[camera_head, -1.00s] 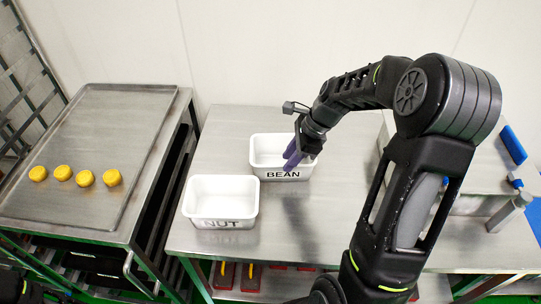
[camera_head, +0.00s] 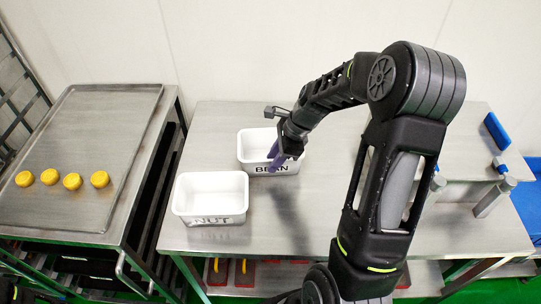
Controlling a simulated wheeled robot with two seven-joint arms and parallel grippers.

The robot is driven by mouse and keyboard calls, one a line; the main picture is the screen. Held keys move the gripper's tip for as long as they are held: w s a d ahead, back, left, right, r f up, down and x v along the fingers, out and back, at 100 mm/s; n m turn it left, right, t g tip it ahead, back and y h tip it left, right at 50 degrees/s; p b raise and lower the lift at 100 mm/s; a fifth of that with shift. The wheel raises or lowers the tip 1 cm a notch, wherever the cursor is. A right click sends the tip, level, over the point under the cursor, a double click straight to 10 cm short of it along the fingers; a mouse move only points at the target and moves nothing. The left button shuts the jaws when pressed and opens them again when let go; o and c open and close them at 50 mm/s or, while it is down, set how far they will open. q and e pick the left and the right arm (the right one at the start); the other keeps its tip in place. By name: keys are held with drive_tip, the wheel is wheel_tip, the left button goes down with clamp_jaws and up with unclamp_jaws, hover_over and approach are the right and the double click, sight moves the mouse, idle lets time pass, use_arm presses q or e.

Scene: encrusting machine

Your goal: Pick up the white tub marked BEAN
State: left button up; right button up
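The white tub marked BEAN (camera_head: 253,147) stands on the steel table, behind and to the right of the white tub marked NUT (camera_head: 210,193). Both tubs look upright, and the inside of each that shows looks empty. My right gripper (camera_head: 275,158), with purple fingers, reaches down at the right part of the BEAN tub. Its fingers overlap the tub's front wall and hide part of the lettering. I cannot tell whether the fingers touch the wall or how far apart they are. My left gripper is not in view.
A tray (camera_head: 85,130) with several yellow round pieces (camera_head: 72,181) lies on a rack at the left. A gap separates the rack from the steel table (camera_head: 300,220). A machine with blue parts (camera_head: 497,130) stands at the right. The table's front middle is clear.

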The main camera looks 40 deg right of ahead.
sight(263, 176)
drive_tip(key=x, duration=0.4)
drive_tip(key=shift+a+f+p, duration=0.15)
drive_tip(key=shift+f+p, duration=0.15)
drive_tip(key=shift+p, duration=0.1)
drive_tip(key=shift+c, duration=0.3)
clamp_jaws()
idle(1.1)
